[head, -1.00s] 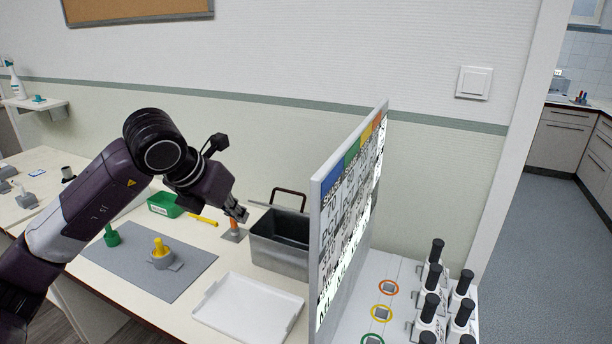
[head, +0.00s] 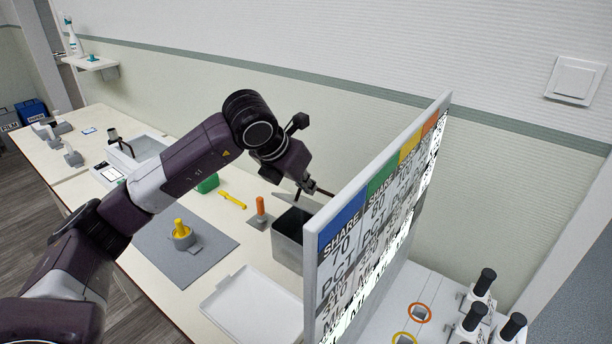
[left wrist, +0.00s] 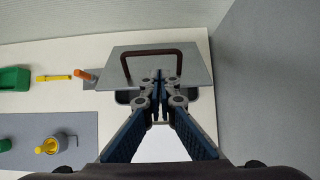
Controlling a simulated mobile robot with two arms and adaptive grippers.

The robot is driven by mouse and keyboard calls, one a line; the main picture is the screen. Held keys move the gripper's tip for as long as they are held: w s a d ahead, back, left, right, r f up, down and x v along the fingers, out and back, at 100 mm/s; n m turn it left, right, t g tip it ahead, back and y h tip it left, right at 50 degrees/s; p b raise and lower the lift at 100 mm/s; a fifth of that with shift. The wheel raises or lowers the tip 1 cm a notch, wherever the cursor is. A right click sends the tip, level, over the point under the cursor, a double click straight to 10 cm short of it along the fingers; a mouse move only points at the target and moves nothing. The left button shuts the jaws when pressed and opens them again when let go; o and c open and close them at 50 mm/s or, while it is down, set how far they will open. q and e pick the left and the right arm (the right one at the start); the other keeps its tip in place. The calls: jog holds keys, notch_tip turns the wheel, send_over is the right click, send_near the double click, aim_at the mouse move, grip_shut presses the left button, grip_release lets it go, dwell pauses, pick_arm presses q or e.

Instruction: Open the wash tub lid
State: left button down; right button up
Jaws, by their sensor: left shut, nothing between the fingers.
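The wash tub (head: 288,240) is a grey metal box on the counter, left of the upright sign panel, with its dark inside partly visible. Its lid (left wrist: 190,68) is a flat grey plate with a brown bar handle (left wrist: 150,52). In the left wrist view the tub's dark opening shows below the lid's near edge. The lid looks raised at the back, but its exact angle is unclear. My left gripper (head: 312,188) is over the tub; its fingertips (left wrist: 160,80) are together and empty, in front of the lid near the handle. Whether they touch it is unclear. My right gripper is out of view.
The sign panel (head: 375,225) stands close on the tub's right. A white tray (head: 235,305) lies in front. An orange peg (head: 260,206), yellow marker (head: 232,200) and grey mat (head: 165,255) with a yellow-topped holder (head: 182,236) are to the left. Bottles (head: 470,325) stand beyond the panel.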

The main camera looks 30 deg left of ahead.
aim_at(319, 189)
pick_arm(q)
jog(key=p+x, duration=0.1)
jog(key=x, duration=0.3)
jog(key=shift+w+f, duration=0.15)
jog(key=shift+w, duration=0.15)
jog(key=shift+w+d+f, duration=0.15)
jog(key=shift+w+f, duration=0.1)
jog(key=shift+f, duration=0.2)
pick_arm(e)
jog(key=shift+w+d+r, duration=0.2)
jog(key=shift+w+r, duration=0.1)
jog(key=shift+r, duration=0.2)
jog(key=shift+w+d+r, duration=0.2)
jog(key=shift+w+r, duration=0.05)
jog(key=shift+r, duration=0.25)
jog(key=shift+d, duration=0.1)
pick_arm(q)
jog(key=shift+w, duration=0.15)
